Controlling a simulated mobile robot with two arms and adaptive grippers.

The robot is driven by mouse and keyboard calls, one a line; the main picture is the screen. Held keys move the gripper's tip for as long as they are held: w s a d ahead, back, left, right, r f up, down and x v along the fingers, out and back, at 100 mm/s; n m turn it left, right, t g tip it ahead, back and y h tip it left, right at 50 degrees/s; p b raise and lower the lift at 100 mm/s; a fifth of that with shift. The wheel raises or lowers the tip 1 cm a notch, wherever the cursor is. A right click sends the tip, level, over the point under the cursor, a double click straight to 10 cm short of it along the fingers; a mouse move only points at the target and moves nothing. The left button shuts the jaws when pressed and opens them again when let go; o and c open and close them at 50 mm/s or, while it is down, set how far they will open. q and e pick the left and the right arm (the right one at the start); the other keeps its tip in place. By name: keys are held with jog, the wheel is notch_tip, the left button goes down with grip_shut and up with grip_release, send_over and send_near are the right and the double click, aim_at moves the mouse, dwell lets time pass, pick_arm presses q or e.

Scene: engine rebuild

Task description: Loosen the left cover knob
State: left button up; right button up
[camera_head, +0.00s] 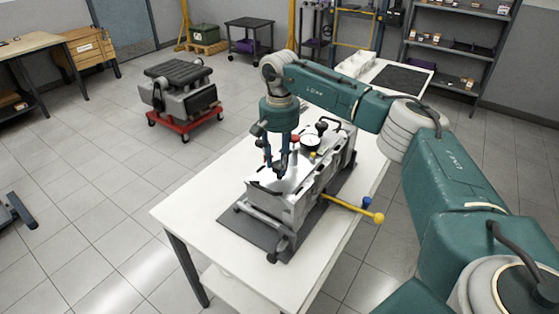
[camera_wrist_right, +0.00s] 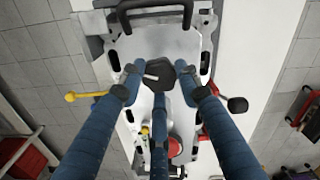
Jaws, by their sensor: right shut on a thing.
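The engine (camera_head: 300,205) stands on a dark mat on the white table, with a pale metal cover (camera_head: 291,184) on top. My right gripper (camera_head: 281,172) comes down from above onto this cover. In the right wrist view its three blue fingers with black tips (camera_wrist_right: 166,88) are shut around a black lobed cover knob (camera_wrist_right: 158,74). The knob sits on the pale cover plate (camera_wrist_right: 190,47); the fingers hide part of its sides. In the head view the knob is hard to make out between the fingers. My left gripper does not show.
A black handle (camera_wrist_right: 155,8) stands at the cover's end. A yellow-ended rod (camera_head: 377,217) sticks out from the engine's side. A round gauge (camera_head: 310,143) and red part stand behind the gripper. The white table's (camera_head: 192,212) left part is clear.

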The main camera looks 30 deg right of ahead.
jog(key=shift+n, duration=2.1)
jog(key=o, duration=1.2)
jog(key=shift+r, duration=0.1)
notch_tip(320, 180, up, 12)
jog(key=shift+f, duration=0.1)
